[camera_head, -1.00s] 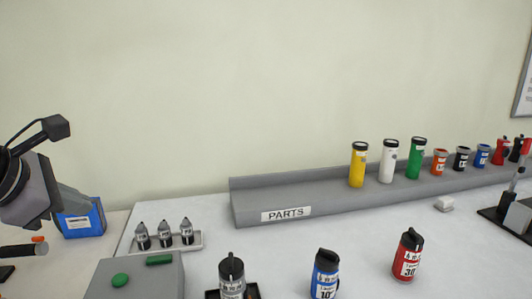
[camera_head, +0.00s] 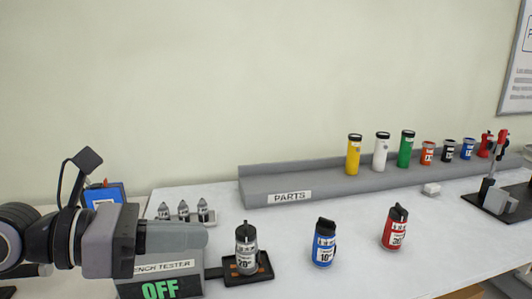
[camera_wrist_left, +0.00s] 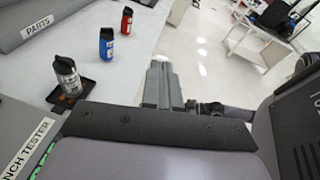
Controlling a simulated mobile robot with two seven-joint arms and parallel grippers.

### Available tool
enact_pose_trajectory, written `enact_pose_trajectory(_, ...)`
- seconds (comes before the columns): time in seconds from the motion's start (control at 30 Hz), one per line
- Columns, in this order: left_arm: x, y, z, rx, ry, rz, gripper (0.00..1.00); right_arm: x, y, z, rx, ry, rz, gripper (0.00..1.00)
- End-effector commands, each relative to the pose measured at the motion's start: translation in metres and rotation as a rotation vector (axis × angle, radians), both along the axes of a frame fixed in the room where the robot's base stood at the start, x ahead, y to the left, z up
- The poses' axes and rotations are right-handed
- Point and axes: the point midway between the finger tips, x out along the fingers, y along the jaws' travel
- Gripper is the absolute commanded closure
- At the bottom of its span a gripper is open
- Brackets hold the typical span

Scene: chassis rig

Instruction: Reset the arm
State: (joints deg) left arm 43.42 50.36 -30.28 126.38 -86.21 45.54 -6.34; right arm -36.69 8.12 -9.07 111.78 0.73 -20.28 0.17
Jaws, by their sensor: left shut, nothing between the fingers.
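My left gripper (camera_head: 204,237) reaches in from the left in the head view, above the front of the bench tester (camera_head: 160,270). Its fingers are shut with nothing between them, and they also show in the left wrist view (camera_wrist_left: 161,70). The fingertips are close to the grey canister marked 20 (camera_head: 246,250) in the picture, apart from it. That canister stands upright in a black tray (camera_head: 262,271). My right gripper is not visible.
A blue canister (camera_head: 324,243) and a red canister (camera_head: 395,227) stand on the white table. Behind is the grey PARTS rack (camera_head: 262,190) with several coloured cylinders. Several small grey pieces stand on a tray at back left. The tester reads OFF.

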Motion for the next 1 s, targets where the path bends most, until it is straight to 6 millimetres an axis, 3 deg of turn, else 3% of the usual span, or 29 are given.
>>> enact_pose_trajectory(0.1, -0.016, -0.020, 0.022, -0.339, 0.129, -0.046, 1.00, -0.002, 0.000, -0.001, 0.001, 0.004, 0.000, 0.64)
enact_pose_trajectory(0.2, -0.018, -0.018, 0.042, -0.621, 0.250, -0.039, 1.00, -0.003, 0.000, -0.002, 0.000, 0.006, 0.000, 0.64)
enact_pose_trajectory(0.33, -0.007, 0.004, 0.056, -0.979, 0.428, 0.029, 1.00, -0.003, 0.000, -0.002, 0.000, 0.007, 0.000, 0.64)
enact_pose_trajectory(0.47, 0.014, 0.040, 0.045, -1.318, 0.621, 0.164, 1.00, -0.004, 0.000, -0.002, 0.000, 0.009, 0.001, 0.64)
enact_pose_trajectory(0.57, 0.030, 0.072, 0.018, -1.559, 0.778, 0.311, 1.00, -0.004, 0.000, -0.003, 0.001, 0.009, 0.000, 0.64)
enact_pose_trajectory(0.67, 0.040, 0.102, -0.025, -1.777, 0.941, 0.498, 1.00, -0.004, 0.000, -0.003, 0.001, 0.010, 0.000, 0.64)
enact_pose_trajectory(0.77, 0.039, 0.127, -0.082, -1.964, 1.106, 0.726, 1.00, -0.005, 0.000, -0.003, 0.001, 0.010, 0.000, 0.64)
enact_pose_trajectory(0.87, 0.024, 0.145, -0.145, -2.114, 1.269, 0.991, 1.00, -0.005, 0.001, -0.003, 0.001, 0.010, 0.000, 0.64)
enact_pose_trajectory(1.0, -0.020, 0.154, -0.228, -2.239, 1.479, 1.391, 1.00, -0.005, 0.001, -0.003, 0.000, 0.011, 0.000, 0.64)
